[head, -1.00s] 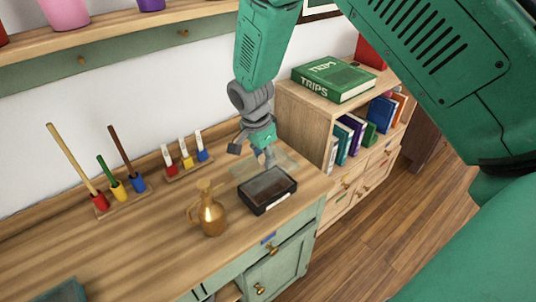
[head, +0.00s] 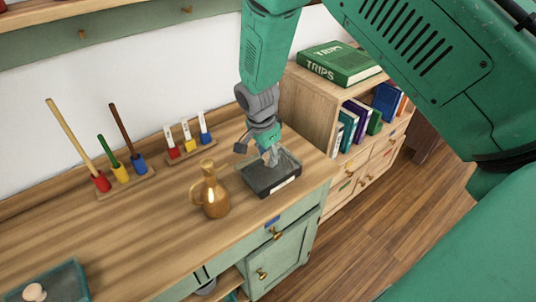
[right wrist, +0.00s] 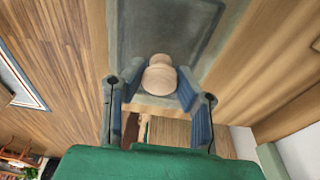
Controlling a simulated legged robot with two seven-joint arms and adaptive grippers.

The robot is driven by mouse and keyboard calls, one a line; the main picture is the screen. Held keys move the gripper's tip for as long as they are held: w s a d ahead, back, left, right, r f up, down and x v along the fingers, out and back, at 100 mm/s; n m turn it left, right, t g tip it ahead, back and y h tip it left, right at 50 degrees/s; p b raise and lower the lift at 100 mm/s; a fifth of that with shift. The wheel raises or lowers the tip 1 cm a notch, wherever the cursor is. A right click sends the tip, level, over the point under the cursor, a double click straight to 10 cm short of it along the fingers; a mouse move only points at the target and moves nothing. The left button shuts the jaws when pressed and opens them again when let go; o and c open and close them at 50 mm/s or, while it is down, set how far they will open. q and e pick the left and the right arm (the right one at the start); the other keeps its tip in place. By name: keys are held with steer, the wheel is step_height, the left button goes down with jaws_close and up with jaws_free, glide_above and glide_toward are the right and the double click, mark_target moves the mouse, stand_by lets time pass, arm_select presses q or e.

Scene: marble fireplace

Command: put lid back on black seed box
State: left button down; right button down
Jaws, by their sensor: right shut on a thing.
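The black seed box (head: 279,187) stands near the right end of the wooden counter, with a pale label on its front side. My right gripper (head: 270,160) is over it, pointing down. It is shut on the round wooden knob (right wrist: 159,75) of a flat, translucent grey lid (right wrist: 165,30). In the head view the lid (head: 287,162) lies over the box opening and looks roughly lined up with it. Whether it touches the rim all round cannot be told. The box is not clear in the right wrist view. My left gripper is not in view.
A brass jug (head: 213,197) stands close to the left of the box. Peg stands with coloured blocks (head: 121,174) and small test pieces (head: 188,145) line the back. A second box with a knobbed lid (head: 62,283) is at lower left. A bookshelf (head: 307,100) adjoins the right.

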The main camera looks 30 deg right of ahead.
steer(key=shift+d+f, duration=0.15)
steer(key=shift+d, duration=0.6)
steer(key=shift+d+f, duration=0.1)
steer(key=shift+d, duration=0.2)
steer(key=shift+a, duration=0.3)
steer(key=shift+a+r, duration=0.2)
steer(key=shift+a, duration=0.35)
steer(key=shift+d+f+p, duration=0.2)
steer(key=shift+d+p, duration=0.2)
steer(key=shift+d, duration=0.65)
steer(key=shift+a+r, duration=0.2)
steer(key=shift+a, duration=0.4)
steer(key=shift+d+f, duration=0.15)
steer(key=shift+d, duration=0.25)
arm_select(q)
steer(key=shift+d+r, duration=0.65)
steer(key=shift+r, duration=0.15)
arm_select(e)
steer(key=shift+s, duration=0.1)
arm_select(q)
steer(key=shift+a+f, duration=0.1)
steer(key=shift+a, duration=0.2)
arm_select(e)
steer(key=shift+a, duration=0.35)
